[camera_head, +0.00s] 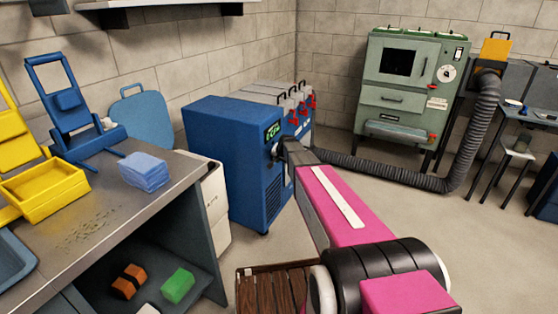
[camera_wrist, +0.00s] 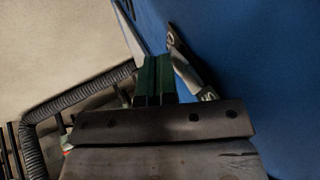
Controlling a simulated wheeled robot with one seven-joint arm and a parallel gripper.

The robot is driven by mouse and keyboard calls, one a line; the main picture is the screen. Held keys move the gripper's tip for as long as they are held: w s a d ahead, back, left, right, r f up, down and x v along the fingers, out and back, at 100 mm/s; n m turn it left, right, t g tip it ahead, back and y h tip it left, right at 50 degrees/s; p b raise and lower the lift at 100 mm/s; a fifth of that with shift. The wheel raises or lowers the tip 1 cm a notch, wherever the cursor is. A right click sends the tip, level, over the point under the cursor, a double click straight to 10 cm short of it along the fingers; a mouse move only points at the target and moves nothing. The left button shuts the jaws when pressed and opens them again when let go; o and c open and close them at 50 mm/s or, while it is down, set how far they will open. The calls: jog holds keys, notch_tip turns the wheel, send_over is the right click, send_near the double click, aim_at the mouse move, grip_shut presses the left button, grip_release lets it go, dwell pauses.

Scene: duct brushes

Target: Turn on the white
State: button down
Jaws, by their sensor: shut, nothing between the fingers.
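A steel counter (camera_head: 95,218) at left holds yellow and blue trays and a blue sponge-like stack (camera_head: 144,171). A green cabinet machine (camera_head: 408,88) stands at the back wall. A grey hose (camera_head: 390,174) runs along the floor. Open floor lies at right.

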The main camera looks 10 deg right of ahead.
jog(key=shift+w+a+f, duration=0.1)
jog(key=shift+w+a, duration=0.1)
jog(key=shift+a, duration=0.05)
jog(key=shift+r, duration=0.8)
